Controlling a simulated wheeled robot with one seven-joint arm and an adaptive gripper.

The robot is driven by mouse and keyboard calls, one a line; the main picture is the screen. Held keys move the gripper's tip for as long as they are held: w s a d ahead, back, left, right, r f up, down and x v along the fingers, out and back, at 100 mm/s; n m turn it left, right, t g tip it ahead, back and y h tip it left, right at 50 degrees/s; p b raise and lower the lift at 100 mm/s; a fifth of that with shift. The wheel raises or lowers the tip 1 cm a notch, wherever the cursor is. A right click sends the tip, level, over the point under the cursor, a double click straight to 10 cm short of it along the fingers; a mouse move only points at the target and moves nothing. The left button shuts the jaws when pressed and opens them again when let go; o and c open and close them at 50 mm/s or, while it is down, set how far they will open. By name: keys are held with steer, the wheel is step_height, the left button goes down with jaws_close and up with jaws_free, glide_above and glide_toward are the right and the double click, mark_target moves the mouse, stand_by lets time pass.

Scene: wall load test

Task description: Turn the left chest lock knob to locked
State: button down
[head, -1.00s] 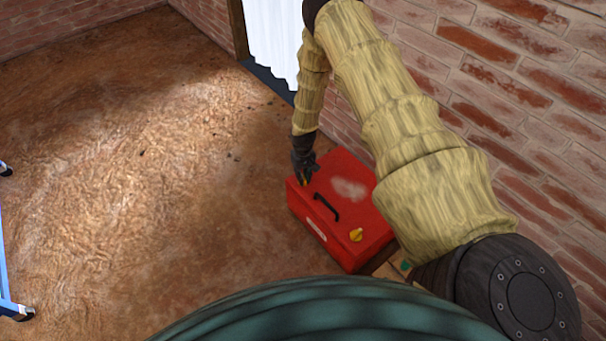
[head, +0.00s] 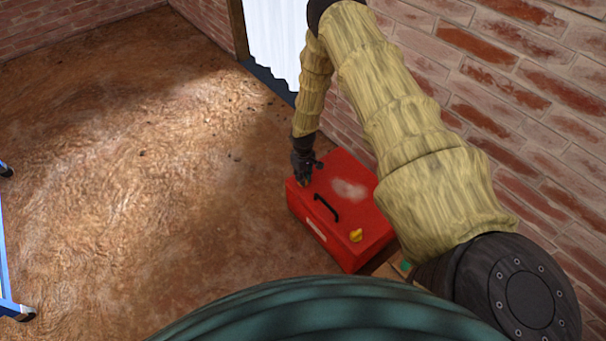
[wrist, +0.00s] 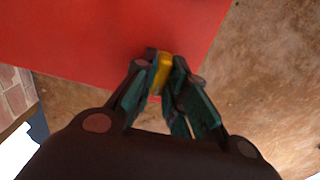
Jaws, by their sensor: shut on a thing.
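The red chest (head: 342,190) stands by the brick wall, with a black handle (head: 326,207) on its lid. A yellow knob (head: 356,236) sits on the lid's near right part, clear of my gripper. My gripper (head: 304,182) is over the lid's left corner and covers the left knob in the head view. In the wrist view my gripper (wrist: 164,80) is shut on the left knob (wrist: 162,72), a yellow piece between the fingertips at the edge of the red lid (wrist: 90,35). The knob's exact setting cannot be told.
The brick wall (head: 520,90) runs close along the right, behind my arm. A white curtain-like panel (head: 272,40) is at the back. Blue metal legs (head: 8,270) show at the left edge. The brown floor left of the chest is clear.

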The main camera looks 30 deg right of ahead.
steer(key=c, duration=1.4)
jaws_free()
steer(key=shift+c, duration=0.2)
step_height(320, 180, up, 12)
steer(key=s+a+f, duration=0.4)
steer(key=s+a, duration=0.4)
steer(key=s, duration=0.2)
steer(key=s+a+f, duration=0.4)
steer(key=s+a, duration=0.3)
steer(key=s, duration=0.4)
steer(key=s+a+r+m, duration=0.1)
steer(key=s+a+r, duration=0.15)
steer(key=s, duration=0.65)
steer(key=s+a+r, duration=0.1)
steer(key=s+a, duration=0.2)
steer(key=s, duration=0.7)
step_height(320, 180, up, 21)
steer(key=p, duration=2.1)
steer(key=shift+w, duration=0.35)
